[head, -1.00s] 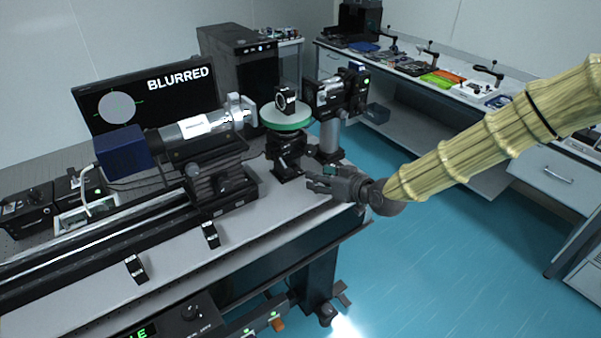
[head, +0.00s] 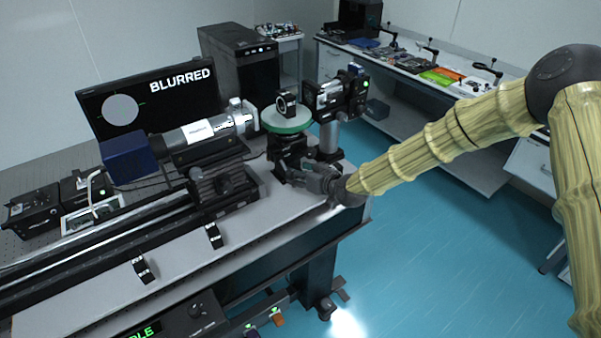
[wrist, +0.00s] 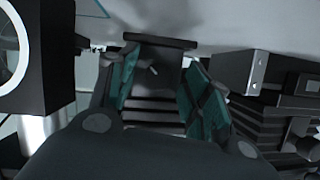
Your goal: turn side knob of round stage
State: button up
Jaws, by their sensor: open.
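The round stage (head: 286,121) has a green rim and a pale top, and carries a small black optic mount (head: 287,104). It stands on a black post and base (head: 286,160) near the table's right end. My gripper (head: 302,174) is just right of that base and below the disc. In the wrist view its two green-padded fingers (wrist: 160,90) are apart, with a dark block (wrist: 158,48) showing between and beyond them. I cannot tell whether they touch it. The side knob is not clearly distinguishable in either view.
A camera unit (head: 336,98) on a post stands right of the stage, close to my arm. A laser tube (head: 208,131) and a rail carriage (head: 222,184) are on the left. A monitor (head: 150,98) reads "BLURRED". The table's front right strip is bare.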

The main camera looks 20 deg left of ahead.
jog(key=c, duration=1)
jog(key=shift+f+b, duration=0.15)
jog(key=shift+b, duration=0.65)
jog(key=shift+m, duration=0.3)
jog(key=shift+r, duration=0.2)
jog(key=o, duration=1)
